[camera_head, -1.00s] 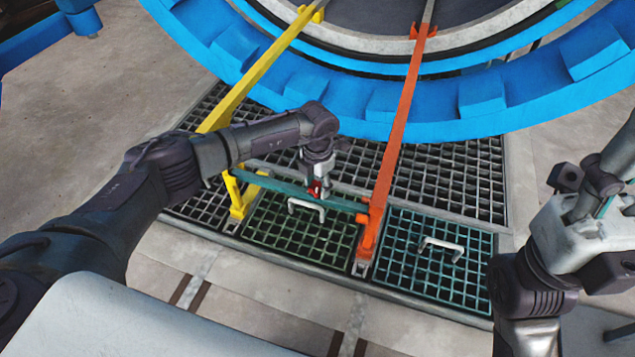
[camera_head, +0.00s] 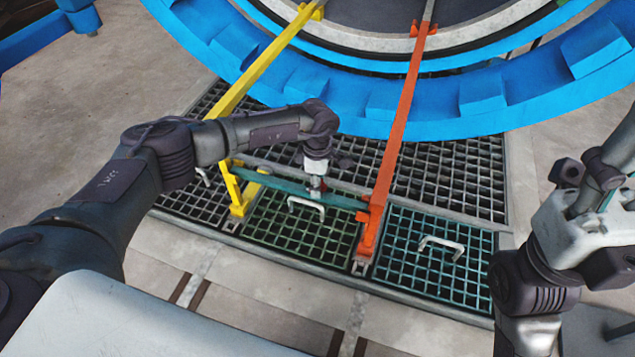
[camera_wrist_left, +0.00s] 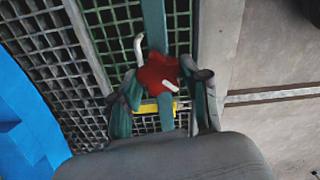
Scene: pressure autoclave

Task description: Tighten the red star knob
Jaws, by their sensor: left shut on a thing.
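The red star knob (camera_wrist_left: 158,73) shows in the left wrist view, above the teal crossbar (camera_wrist_left: 155,25). My left gripper (camera_wrist_left: 163,92) has its two fingers on either side of the knob and is shut on it. In the head view, my left gripper (camera_head: 316,187) points down at the middle of the teal crossbar (camera_head: 343,201), and its wrist hides the knob. My right arm is at the right edge; its gripper's fingers cannot be made out clearly.
The crossbar spans between a yellow bar (camera_head: 262,72) and an orange bar (camera_head: 403,110). Floor grates (camera_head: 440,235) with white handles (camera_head: 442,244) lie below. The big blue ring (camera_head: 420,105) of the autoclave is behind. Bare floor (camera_head: 120,110) is at left.

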